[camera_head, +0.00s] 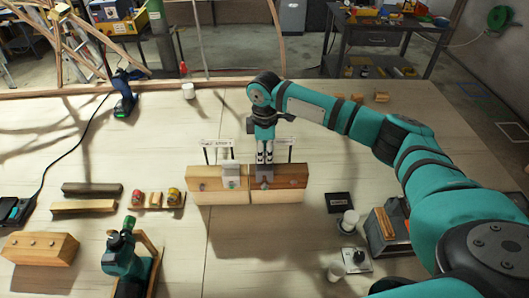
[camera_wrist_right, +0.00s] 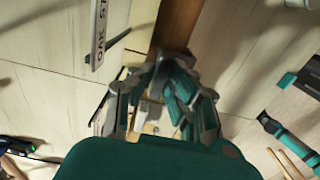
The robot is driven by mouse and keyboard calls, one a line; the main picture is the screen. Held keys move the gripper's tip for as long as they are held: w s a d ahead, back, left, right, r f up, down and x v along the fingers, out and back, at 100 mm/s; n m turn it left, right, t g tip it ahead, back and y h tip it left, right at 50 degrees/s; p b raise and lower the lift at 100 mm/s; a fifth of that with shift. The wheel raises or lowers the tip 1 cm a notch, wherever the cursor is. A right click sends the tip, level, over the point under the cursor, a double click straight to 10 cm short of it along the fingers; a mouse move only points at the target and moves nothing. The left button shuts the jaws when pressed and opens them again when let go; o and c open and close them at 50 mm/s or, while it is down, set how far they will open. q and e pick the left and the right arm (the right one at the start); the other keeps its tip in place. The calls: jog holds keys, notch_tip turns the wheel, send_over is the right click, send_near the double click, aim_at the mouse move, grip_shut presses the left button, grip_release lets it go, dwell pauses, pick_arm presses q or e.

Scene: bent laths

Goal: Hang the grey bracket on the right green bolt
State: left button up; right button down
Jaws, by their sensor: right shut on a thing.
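My right gripper (camera_head: 264,161) reaches down from above the wooden block and is shut on the grey bracket (camera_head: 264,175). The bracket is at the upper front edge of the block's darker right half (camera_head: 291,178). It covers the spot behind it, so I cannot tell whether it touches the block or a bolt there. The right green bolt cannot be made out. A lighter bracket (camera_head: 231,170) sits on the left half, with a small greenish bolt end (camera_head: 231,184) below it. In the wrist view, the right gripper's fingers (camera_wrist_right: 160,85) partly hide the block. My left gripper is not in view.
A small sign (camera_head: 217,143) stands behind the block. The table in front of the block is clear.

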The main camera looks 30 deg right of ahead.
jog(key=shift+f, duration=1.35)
jog(key=c, duration=1.2)
grip_release()
jog(key=shift+r, duration=3.5)
